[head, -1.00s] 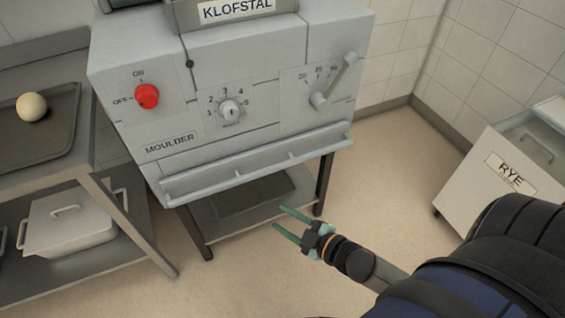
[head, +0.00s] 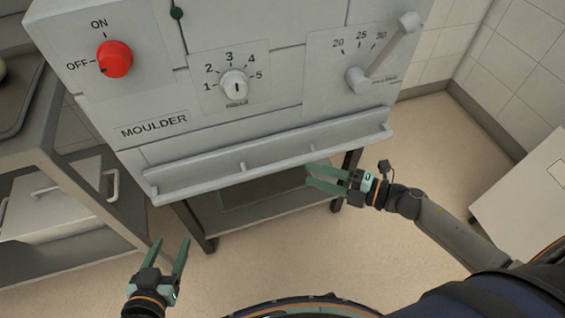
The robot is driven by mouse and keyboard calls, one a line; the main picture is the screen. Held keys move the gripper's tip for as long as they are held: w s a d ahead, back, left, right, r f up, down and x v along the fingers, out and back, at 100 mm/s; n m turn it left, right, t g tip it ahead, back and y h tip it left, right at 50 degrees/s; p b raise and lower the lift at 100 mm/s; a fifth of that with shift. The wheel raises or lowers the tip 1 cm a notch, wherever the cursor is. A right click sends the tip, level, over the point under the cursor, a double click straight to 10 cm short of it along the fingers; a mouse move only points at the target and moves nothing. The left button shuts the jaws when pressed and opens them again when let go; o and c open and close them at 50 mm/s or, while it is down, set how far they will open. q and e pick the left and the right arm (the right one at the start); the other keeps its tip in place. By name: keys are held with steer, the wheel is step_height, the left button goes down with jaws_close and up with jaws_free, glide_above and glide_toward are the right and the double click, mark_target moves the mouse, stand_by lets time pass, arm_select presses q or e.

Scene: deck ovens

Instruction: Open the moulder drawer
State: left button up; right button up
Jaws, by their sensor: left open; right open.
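The grey moulder (head: 290,100) stands ahead in the head view, with a MOULDER label at its lower left. Its drawer (head: 215,183) shows as a long front ledge with a lip along the machine's bottom edge, and it looks closed. My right gripper (head: 308,176) is open and empty, its green fingers pointing left just below the right part of the drawer's lip; I cannot tell if they touch it. My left gripper (head: 170,243) is open and empty, fingers pointing up, below and apart from the drawer's left end.
The moulder carries a red knob (head: 114,60), a numbered dial (head: 235,85) and a lever (head: 385,55). A metal table (head: 60,165) with a lidded container (head: 55,205) on its lower shelf stands at left. A pale bin (head: 525,200) stands at right. The floor between is clear.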

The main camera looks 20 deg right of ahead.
mark_target(281, 163)
steer(key=x, duration=0.9)
steer(key=shift+b, duration=0.4)
steer(key=shift+w+a+f, duration=0.1)
steer(key=shift+w+a, duration=0.1)
arm_select(q)
steer(key=r, duration=0.1)
steer(key=w+r+t, duration=0.1)
steer(key=r, duration=0.1)
steer(key=w+r+t, duration=0.1)
steer(key=r, duration=0.1)
steer(key=shift+w+m+h, duration=0.1)
steer(key=shift+m+h, duration=0.2)
arm_select(e)
jaws_close()
arm_select(q)
steer(key=shift+f, duration=0.1)
